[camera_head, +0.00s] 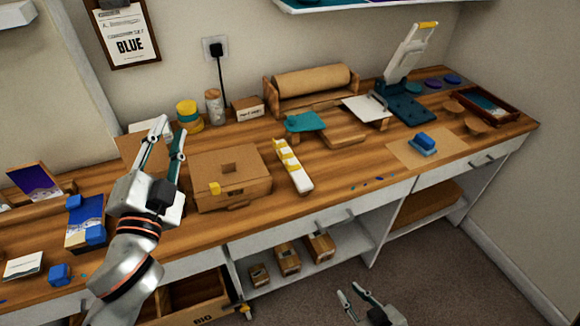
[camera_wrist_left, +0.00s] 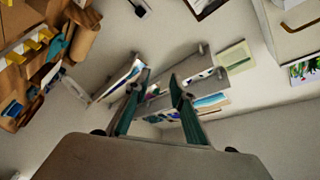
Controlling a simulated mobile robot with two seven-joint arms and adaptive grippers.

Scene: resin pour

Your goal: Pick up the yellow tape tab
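More yellow tabs (camera_head: 288,158) lie along a white strip (camera_head: 300,181) to the right of the box; yellow tabs on a white strip also show in the left wrist view (camera_wrist_left: 30,46). My left gripper (camera_head: 170,131) is raised left of the box, its fingers pointing up and apart with nothing between them; they also show apart in the left wrist view (camera_wrist_left: 160,77). My right gripper (camera_head: 349,290) is low in front of the bench, fingers apart and empty.
Behind stand a yellow and teal roll stack (camera_head: 188,114), a jar (camera_head: 215,106) and a brown paper roll (camera_head: 311,82). A white press-like stand (camera_head: 408,55) is further right. Blue items (camera_head: 95,235) lie at left.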

